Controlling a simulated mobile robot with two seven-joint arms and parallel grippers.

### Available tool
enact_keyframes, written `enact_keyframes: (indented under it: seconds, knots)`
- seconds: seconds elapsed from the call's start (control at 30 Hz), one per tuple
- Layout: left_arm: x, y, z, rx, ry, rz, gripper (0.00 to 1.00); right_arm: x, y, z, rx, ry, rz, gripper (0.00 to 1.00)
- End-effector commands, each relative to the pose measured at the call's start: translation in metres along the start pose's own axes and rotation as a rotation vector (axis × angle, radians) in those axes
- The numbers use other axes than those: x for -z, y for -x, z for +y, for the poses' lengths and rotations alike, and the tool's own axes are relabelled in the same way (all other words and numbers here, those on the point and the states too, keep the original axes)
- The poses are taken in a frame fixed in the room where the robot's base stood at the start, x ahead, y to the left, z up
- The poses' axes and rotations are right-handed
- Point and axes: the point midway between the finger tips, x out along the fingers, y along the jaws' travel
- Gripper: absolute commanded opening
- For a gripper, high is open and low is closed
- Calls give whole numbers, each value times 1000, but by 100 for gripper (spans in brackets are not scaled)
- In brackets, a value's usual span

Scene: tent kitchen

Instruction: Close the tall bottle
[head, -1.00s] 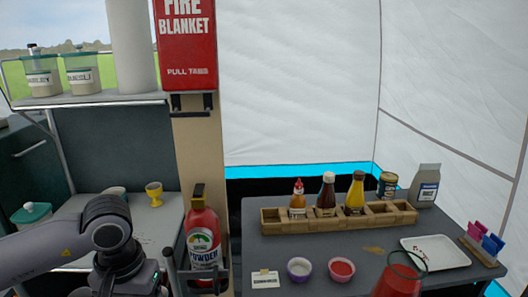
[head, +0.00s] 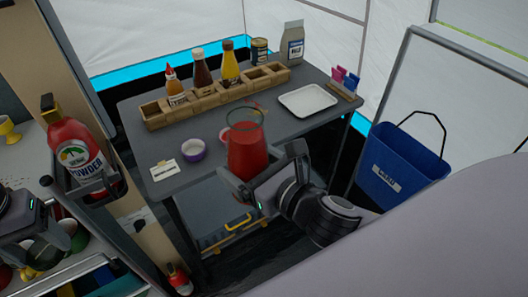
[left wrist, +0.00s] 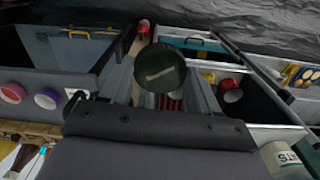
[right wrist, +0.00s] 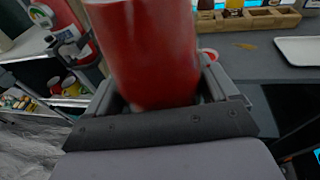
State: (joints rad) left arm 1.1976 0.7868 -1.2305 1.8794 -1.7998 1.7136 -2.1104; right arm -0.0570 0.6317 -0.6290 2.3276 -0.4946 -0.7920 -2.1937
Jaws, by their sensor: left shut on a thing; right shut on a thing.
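A tall, see-through red vessel (head: 248,150), which looks like the bottle, is upright with an open top. My right gripper (head: 258,181) is shut on its lower part and holds it in front of the table's near edge. It fills the middle of the right wrist view (right wrist: 145,50), blurred. My left gripper (left wrist: 163,95) is shut on a dark green round lid (left wrist: 160,66) with a pale label. In the head view the left gripper sits at the lower left edge, with its hold partly hidden. The lid is well apart from the vessel.
The dark table (head: 225,117) carries a wooden rack (head: 155,121) with sauce bottles, a white tray (head: 308,91) and a purple bowl (head: 192,150). A red fire extinguisher (head: 68,140) hangs at left. A blue bin (head: 405,165) is at right. Open drawers lie lower left.

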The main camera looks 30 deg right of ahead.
Motion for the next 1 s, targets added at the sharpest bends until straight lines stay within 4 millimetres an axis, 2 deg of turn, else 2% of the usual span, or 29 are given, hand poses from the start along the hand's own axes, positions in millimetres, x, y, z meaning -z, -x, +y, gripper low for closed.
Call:
enact_keyframes:
  seconds: [0.03, 0.2, 0.5, 0.7, 1.0]
  knots:
    - [0, 0, 0, 0, 0, 0, 29, -6, -2, 9, -41, 11, -14, 4]
    - [0, 0, 0, 0, 0, 0, 29, -9, -5, 37, -162, 35, -14, 4]
    - [0, 0, 0, 0, 0, 0, 29, -12, -9, 76, -332, 70, -13, 4]
    - [0, 0, 0, 0, 0, 0, 29, -12, -11, 93, -404, 82, -12, 4]
    - [0, 0, 0, 0, 0, 0, 29, -12, -11, 102, -443, 89, -10, 4]
